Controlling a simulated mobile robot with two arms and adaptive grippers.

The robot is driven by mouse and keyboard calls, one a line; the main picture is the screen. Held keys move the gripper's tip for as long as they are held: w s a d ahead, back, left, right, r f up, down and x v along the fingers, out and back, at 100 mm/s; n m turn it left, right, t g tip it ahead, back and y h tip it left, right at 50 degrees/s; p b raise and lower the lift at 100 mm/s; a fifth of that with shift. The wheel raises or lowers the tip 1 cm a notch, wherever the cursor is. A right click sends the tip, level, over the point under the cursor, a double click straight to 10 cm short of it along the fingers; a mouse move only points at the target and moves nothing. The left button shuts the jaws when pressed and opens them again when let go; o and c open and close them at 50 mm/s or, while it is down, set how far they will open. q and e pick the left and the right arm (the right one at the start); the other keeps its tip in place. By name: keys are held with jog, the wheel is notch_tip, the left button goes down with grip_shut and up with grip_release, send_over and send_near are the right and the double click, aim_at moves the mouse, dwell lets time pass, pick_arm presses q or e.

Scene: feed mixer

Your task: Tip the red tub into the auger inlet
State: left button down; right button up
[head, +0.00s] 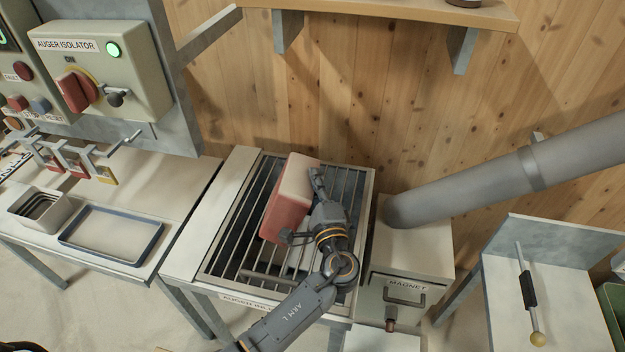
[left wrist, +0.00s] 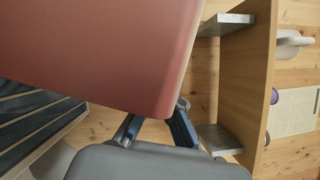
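The red tub (head: 285,212) is over the slatted grate of the auger inlet (head: 240,235). It looks tilted, with a pale pinkish face up and a red side toward the front left. I cannot see into it, nor tell whether it touches the bars. My left gripper (head: 303,208) is at its right side, with one finger at the upper end and one at the lower, and looks closed on it. In the left wrist view the tub (left wrist: 100,50) fills the upper left and hides the fingertips. My right gripper is not in view.
Right of the grate stand the magnet box (head: 412,285) and a thick grey pipe (head: 500,180). A wooden shelf (head: 400,8) hangs above. On the left are a blue-rimmed tray (head: 110,233), hooks with tags, and the auger isolator (head: 100,70) with a green light.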

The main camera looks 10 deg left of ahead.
pick_arm(q)
jog(key=a+r+n+g+h+p, duration=0.1)
jog(key=a+n+p, duration=0.5)
jog(key=a, duration=0.6)
notch_tip(320, 180, up, 3)
jog(key=shift+s+a+f+n+g+p, duration=0.25)
jog(key=shift+n+g+p, duration=0.2)
jog(key=shift+g, duration=0.35)
jog(key=a+f+n+g+h+p, duration=0.1)
jog(key=a+f+n+h+p, duration=0.15)
jog(key=a+n+p, duration=0.55)
jog(key=a+f+n+h+b, duration=0.2)
jog(key=a+f+h+b, duration=0.2)
jog(key=f, duration=0.4)
jog(key=shift+s+a+f+b, duration=0.15)
jog(key=shift+s+a+b, duration=0.1)
jog(key=shift+a+b, duration=0.25)
jog(key=shift+n, duration=0.25)
